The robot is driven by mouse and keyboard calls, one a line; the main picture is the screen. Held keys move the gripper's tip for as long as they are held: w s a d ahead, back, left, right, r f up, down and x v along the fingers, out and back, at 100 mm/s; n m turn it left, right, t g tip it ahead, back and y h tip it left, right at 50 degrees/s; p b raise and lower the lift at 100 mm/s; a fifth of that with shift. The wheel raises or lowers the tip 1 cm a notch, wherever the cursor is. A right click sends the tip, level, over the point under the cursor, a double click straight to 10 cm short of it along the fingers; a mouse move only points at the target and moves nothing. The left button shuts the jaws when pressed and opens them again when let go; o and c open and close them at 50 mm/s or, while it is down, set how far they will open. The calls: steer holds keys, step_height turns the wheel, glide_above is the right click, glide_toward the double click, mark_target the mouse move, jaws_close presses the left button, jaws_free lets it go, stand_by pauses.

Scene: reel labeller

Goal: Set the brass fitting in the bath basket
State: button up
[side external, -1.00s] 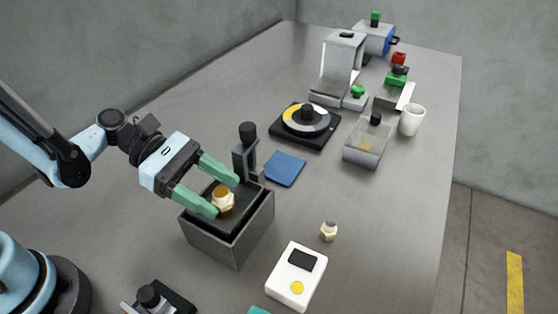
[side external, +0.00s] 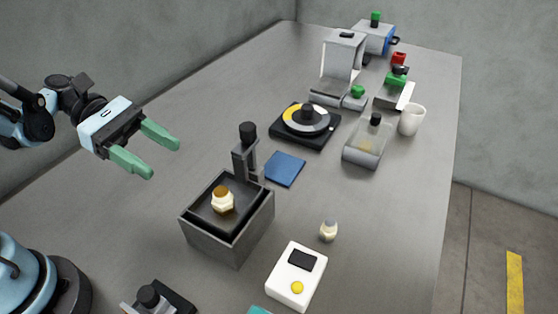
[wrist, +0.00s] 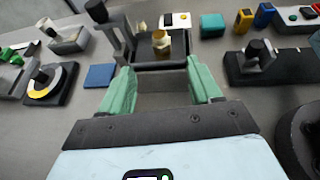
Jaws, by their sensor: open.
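The brass fitting (side external: 222,200) stands upright in the dark basket of the grey square bath (side external: 215,239), in the side view. It also shows in the wrist view (wrist: 161,42), inside the bath basket beyond my fingertips. My gripper (side external: 165,158) is open and empty, up and to the left of the bath, apart from the fitting. Its two green fingers also frame the near side of the bath in the wrist view (wrist: 158,84). A black-knobbed post (side external: 246,152) stands at the back of the bath.
A second small fitting (side external: 328,230) stands on the table right of the bath, near a white box with a yellow button (side external: 297,276). The table's left side is clear.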

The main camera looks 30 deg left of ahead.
steer(key=a+m+t+y, duration=0.1)
steer(key=m+t+y, duration=0.1)
steer(key=m+y, duration=0.2)
steer(key=w+a+m+t+y, duration=0.1)
steer(key=a+m+y, duration=0.1)
steer(key=m+y, duration=0.3)
steer(key=w+a+m+t+y, duration=0.1)
steer(key=m+y, duration=0.3)
steer(key=m, duration=0.6)
steer(key=shift+w+a+r+t, duration=0.15)
steer(key=shift+a+t, duration=0.6)
steer(key=shift+t, duration=0.05)
